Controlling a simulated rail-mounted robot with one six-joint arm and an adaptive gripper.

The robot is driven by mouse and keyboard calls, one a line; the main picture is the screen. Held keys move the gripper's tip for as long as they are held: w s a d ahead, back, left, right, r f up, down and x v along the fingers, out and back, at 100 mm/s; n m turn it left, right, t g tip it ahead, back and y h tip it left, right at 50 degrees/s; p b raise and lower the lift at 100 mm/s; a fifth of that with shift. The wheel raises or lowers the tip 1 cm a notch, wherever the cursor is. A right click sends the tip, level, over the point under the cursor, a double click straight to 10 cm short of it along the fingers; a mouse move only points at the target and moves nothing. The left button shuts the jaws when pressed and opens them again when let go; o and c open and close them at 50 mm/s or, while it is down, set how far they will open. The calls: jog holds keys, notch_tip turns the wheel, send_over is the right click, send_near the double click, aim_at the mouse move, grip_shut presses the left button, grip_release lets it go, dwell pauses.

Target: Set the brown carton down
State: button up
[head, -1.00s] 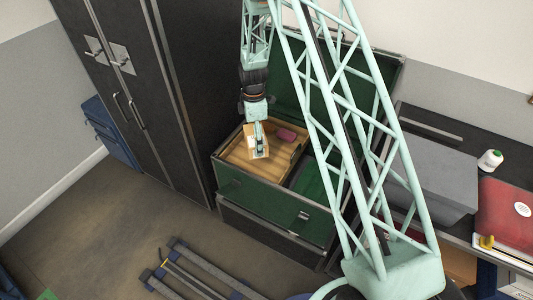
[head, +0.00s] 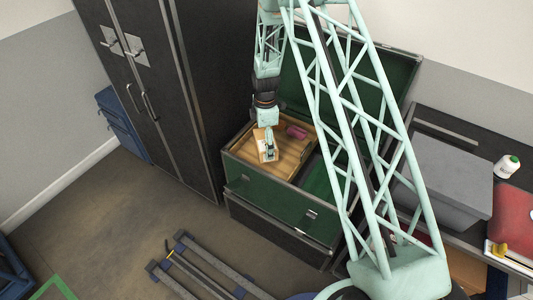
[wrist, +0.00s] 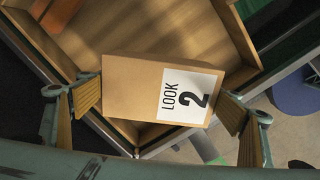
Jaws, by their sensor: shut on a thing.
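In the head view the carton (head: 262,146) and my gripper (head: 269,150) are at the wooden tray (head: 243,152) inside the open green case (head: 263,197). In the wrist view the tray floor (wrist: 165,35) shows beyond the carton. I cannot tell whether the carton's underside touches the tray.
A pink thing (head: 296,131) lies in the tray near its far right side. The case's raised lid (head: 303,85) stands behind. A dark cabinet (head: 190,80) is close on the left. A grey box (head: 445,180) stands on the right-hand bench.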

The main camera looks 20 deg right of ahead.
jog(key=shift+f, duration=1.1)
jog(key=shift+f, duration=0.15)
jog(key=shift+f+b, duration=0.5)
jog(key=shift+f, duration=1.25)
jog(key=shift+f, duration=0.15)
jog(key=o, duration=0.9)
jog(key=shift+o, duration=0.2)
jog(key=shift+r, duration=0.2)
jog(key=shift+r+p, duration=1)
jog(key=shift+r, duration=4.95)
jog(key=shift+r, duration=0.1)
